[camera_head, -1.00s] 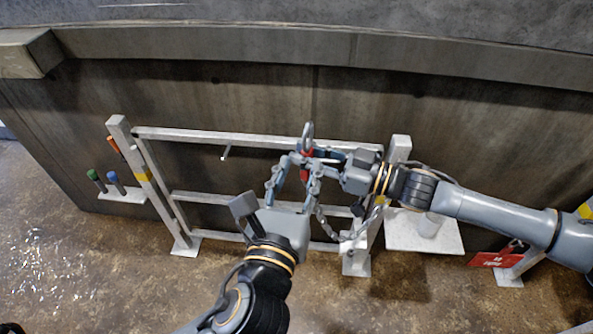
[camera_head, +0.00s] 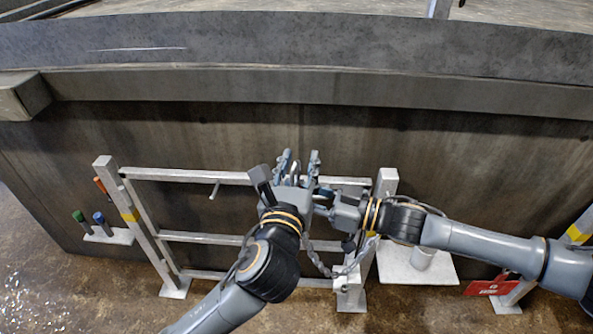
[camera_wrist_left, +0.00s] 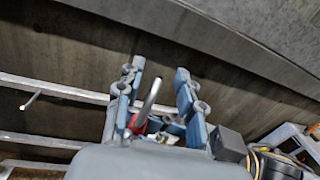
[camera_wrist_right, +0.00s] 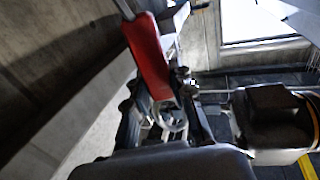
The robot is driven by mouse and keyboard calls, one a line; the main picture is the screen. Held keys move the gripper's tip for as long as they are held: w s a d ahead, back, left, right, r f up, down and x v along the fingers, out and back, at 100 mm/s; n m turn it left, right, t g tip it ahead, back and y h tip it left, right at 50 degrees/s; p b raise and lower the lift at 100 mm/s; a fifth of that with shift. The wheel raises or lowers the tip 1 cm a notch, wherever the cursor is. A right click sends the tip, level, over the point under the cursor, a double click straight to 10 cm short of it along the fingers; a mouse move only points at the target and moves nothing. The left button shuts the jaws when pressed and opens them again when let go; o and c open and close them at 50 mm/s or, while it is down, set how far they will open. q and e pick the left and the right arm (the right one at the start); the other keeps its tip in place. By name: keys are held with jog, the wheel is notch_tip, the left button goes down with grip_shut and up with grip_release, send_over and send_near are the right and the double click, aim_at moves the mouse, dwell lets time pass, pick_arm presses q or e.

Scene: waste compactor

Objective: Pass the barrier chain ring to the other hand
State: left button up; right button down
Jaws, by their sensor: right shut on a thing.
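The barrier chain ring (camera_head: 295,171) is a grey metal loop with a red part below it. The loop also shows in the left wrist view (camera_wrist_left: 149,98), with the red part (camera_wrist_left: 135,122) beside it. In the right wrist view the red part (camera_wrist_right: 148,55) is large. My right gripper (camera_head: 322,201) is shut on the ring piece, its fingers mostly hidden behind my left gripper. My left gripper (camera_head: 300,155) is open, its two fingers on either side of the loop with visible gaps. The chain (camera_head: 316,258) hangs below toward the right post.
A grey barrier frame (camera_head: 206,238) with rails stands behind the grippers, and a peg (camera_head: 214,190) sticks out from it. A small shelf (camera_head: 110,236) holds colored handles at the left. A white platform (camera_head: 440,271) and a red tag (camera_head: 488,287) are at the right. The wall is close behind.

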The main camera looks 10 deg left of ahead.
jog(key=shift+r, duration=0.1)
pick_arm(q)
grip_shut()
jog(key=shift+d, duration=0.1)
pick_arm(e)
jog(key=c, duration=1.1)
grip_release()
jog(key=shift+o, duration=0.2)
jog(key=shift+d, duration=0.1)
